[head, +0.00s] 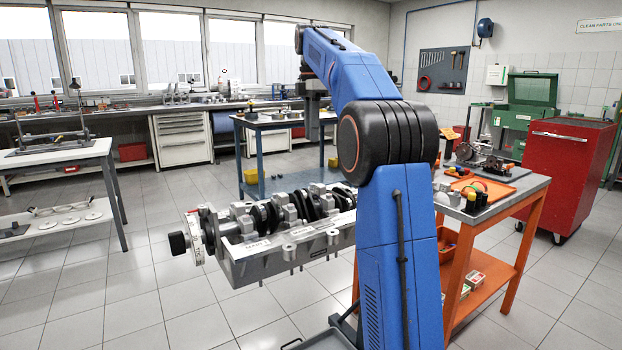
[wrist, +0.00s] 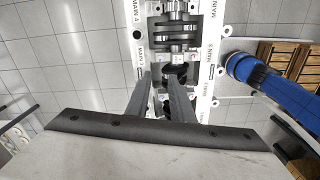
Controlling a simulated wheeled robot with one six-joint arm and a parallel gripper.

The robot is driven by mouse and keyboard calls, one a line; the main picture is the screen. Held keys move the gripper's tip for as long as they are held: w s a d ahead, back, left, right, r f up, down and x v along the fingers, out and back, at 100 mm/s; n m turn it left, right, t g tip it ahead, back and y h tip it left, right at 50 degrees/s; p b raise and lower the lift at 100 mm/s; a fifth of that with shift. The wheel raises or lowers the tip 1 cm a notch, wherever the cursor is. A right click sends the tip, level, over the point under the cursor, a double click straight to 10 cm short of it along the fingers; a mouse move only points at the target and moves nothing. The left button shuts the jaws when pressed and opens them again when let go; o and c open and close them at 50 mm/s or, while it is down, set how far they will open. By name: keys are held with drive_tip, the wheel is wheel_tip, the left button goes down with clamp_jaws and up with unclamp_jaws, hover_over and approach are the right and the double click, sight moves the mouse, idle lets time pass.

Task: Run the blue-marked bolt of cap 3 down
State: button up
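The engine block (head: 285,250) with its crankshaft and grey bearing caps stands left of my blue arm in the head view. In the wrist view the block (wrist: 205,70) runs up the picture, with printed MAIN labels along its rails. A pale cap (wrist: 190,58) lies across the crankshaft beside a label that seems to read MAIN 3. My gripper (wrist: 160,76) is over the crankshaft, its two grey fingers apart with a narrow gap and nothing visible held. In the head view my gripper (head: 313,122) hangs above the block.
An orange-framed bench (head: 534,195) with an orange tray (head: 497,186) and small parts stands right of my arm. A red tool cabinet (head: 568,170) is beyond it. A blue-framed table (head: 285,122) stands behind the block.

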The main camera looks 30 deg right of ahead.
sight(312, 184)
wheel_tip(312, 184, down, 15)
drive_tip(key=shift+s+r, duration=0.1)
drive_tip(key=shift+r, duration=0.05)
idle(0.4)
clamp_jaws()
